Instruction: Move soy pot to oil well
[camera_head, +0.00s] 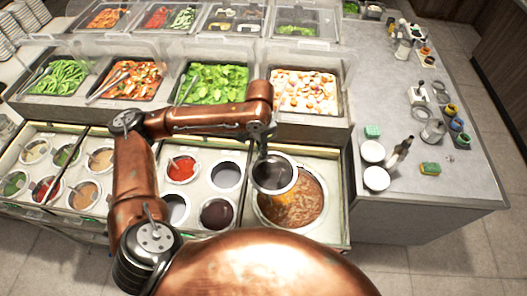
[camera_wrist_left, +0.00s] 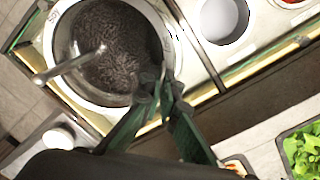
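I cannot tell which is the oil well. My right gripper is not in view.
A red sauce well (camera_head: 182,169) and several smaller sauce pots (camera_head: 83,194) are farther left. Food trays such as the greens (camera_head: 215,85) stand behind on a raised ledge. The right counter (camera_head: 440,190) holds bowls, a bottle and sponges.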

